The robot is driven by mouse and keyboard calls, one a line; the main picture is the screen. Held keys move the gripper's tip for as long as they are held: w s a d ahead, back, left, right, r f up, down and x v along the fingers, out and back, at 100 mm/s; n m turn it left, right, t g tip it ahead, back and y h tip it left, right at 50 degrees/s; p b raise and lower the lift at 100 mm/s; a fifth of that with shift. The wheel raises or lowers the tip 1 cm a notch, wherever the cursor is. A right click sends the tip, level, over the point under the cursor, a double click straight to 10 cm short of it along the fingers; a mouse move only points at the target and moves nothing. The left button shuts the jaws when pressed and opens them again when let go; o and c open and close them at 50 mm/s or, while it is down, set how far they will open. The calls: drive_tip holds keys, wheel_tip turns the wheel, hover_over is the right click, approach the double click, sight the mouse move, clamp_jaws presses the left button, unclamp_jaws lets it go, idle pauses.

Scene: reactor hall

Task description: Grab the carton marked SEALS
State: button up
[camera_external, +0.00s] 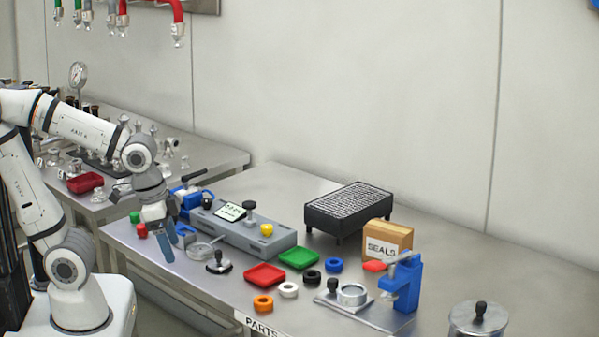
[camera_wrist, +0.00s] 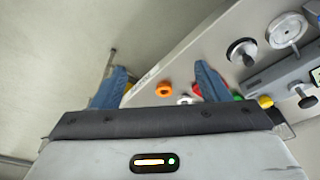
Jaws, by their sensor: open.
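The carton marked SEALS (camera_external: 387,244) is a small brown box with a white label facing the camera. It stands upright on the right part of the metal bench, in front of the black box with the patterned top. My gripper (camera_external: 172,241) is over the left end of the bench, well to the left of the carton, and points down. In the wrist view its two blue fingers (camera_wrist: 160,88) are spread apart with nothing between them. I cannot make out the carton in the wrist view.
A blue press (camera_external: 405,283) stands close in front of the carton, with a red piece (camera_external: 374,266) beside it. The black box (camera_external: 349,208) is behind. Red (camera_external: 265,275) and green (camera_external: 299,257) trays, coloured rings and a grey fixture (camera_external: 240,228) lie between my gripper and the carton.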

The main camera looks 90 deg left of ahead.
drive_tip(key=shift+o, duration=0.9)
drive_tip(key=w+a+r+m+p, duration=0.1)
drive_tip(key=w+r, duration=0.2)
drive_tip(key=w, duration=0.4)
drive_tip(key=w+a+r+m+p, duration=0.1)
drive_tip(key=w+r, duration=0.3)
drive_tip(key=w, duration=0.3)
drive_tip(key=m+h+p, duration=0.3)
drive_tip(key=m+p, duration=0.1)
drive_tip(key=m, duration=0.1)
hover_over(388, 227)
drive_tip(key=s+a, duration=0.1)
drive_tip(key=s, duration=0.1)
drive_tip(key=shift+t, duration=0.3)
drive_tip(key=f, duration=0.7)
drive_tip(key=shift+w+f, duration=0.2)
drive_tip(key=shift+f, duration=0.1)
drive_tip(key=shift+w+a+f+m+p, duration=0.15)
drive_tip(key=shift+w+f+m+p, duration=0.15)
drive_tip(key=shift+f, duration=0.2)
drive_tip(key=p+x, duration=0.2)
drive_tip(key=x, duration=0.5)
drive_tip(key=shift+s, duration=0.1)
drive_tip(key=shift+f, duration=0.1)
